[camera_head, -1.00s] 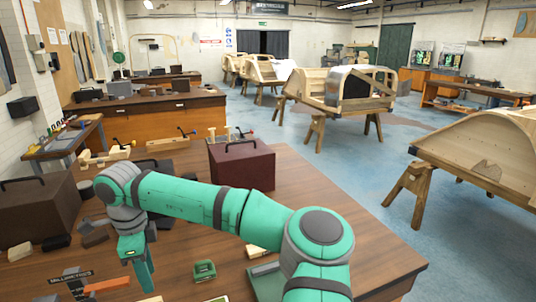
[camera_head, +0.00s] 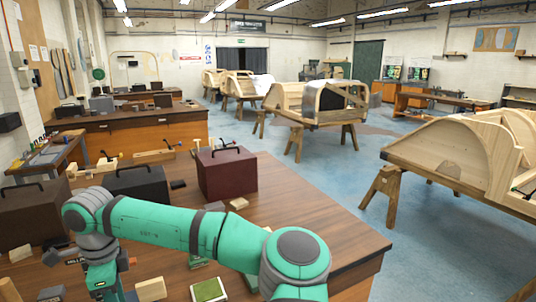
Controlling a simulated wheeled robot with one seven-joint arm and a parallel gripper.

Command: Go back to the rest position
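My green arm with grey joints reaches from the bottom right to the left over the wooden workbench (camera_head: 335,225). My gripper (camera_head: 108,292) hangs down at the lower left, below the grey wrist. Its fingertips are cut off or hidden at the bottom edge, so I cannot tell whether it is open or shut. I see nothing clearly held in it.
A dark red box (camera_head: 227,174) and a dark grey box (camera_head: 136,186) with handles stand on the bench behind my arm. A brown box (camera_head: 32,211) stands at the left. Small wooden blocks (camera_head: 151,289) and a green tray (camera_head: 208,290) lie near.

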